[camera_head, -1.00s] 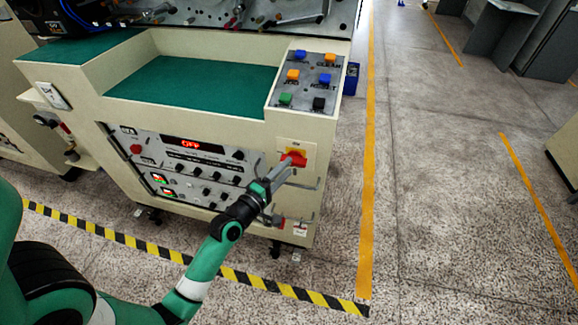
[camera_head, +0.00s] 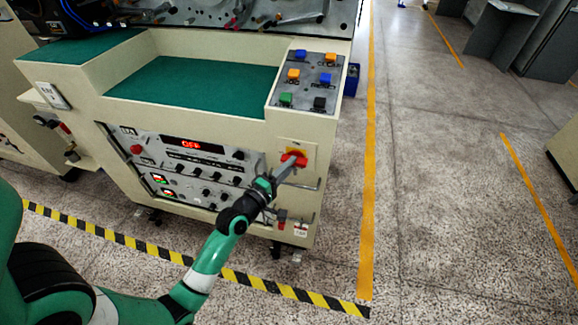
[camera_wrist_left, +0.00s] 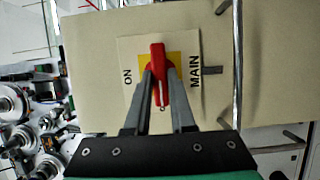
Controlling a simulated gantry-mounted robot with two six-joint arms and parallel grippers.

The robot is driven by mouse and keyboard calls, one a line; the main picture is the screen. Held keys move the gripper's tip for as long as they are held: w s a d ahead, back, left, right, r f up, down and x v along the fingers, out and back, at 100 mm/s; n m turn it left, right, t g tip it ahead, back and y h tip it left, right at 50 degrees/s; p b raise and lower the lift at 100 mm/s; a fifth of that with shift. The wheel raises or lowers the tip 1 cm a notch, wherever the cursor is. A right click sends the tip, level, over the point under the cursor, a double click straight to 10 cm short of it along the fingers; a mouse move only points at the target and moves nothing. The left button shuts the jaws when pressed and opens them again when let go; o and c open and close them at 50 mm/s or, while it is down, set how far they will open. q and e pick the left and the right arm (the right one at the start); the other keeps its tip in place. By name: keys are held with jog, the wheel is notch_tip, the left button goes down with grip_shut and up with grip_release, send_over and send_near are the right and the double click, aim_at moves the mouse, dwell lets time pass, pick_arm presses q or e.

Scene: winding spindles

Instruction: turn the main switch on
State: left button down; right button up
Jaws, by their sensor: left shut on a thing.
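The main switch (camera_head: 294,157) is a red rotary handle on a yellow plate, on the front of the cream machine cabinet below the button panel. In the left wrist view the red handle (camera_wrist_left: 158,72) sits between my two fingers, on a pale label reading ON and MAIN. My left gripper (camera_head: 284,168) is shut on the red handle, and the fingers (camera_wrist_left: 159,82) touch it from both sides. The display (camera_head: 190,144) on the cabinet front reads OFF in red. My right gripper is not in view.
A metal bar handle (camera_wrist_left: 236,70) stands beside the switch. A button panel (camera_head: 305,80) with several coloured buttons lies above it. Striped tape (camera_head: 250,281) marks the floor in front of the cabinet. The aisle to the right is clear.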

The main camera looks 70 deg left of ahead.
pick_arm(q)
jog(key=shift+r+m+p, duration=0.25)
jog(key=shift+m+p, duration=0.15)
jog(key=shift+p, duration=0.55)
jog(key=m+g+p, duration=0.1)
jog(key=m+p, duration=0.1)
jog(key=p, duration=0.2)
jog(key=m+g+p, duration=0.1)
jog(key=m+p, duration=0.1)
jog(key=p, duration=0.1)
jog(key=m+g+p, duration=0.1)
jog(key=m+p, duration=0.1)
jog(key=p, duration=0.2)
jog(key=shift+w+d+r+p, duration=0.1)
jog(key=shift+w+r+p, duration=0.05)
jog(key=shift+r+p, duration=0.2)
jog(key=shift+m+g, duration=0.3)
jog(key=shift+w+f+m+g, duration=0.15)
jog(key=shift+m+g, duration=0.15)
jog(key=shift+m, duration=0.4)
jog(key=m+g, duration=0.2)
jog(key=m, duration=0.1)
jog(key=shift+d+y+b, duration=0.15)
jog(key=shift+y+b, duration=0.25)
jog(key=shift+w+m+g+y, duration=0.1)
jog(key=shift+m+g+y, duration=0.4)
jog(key=shift+m, duration=0.3)
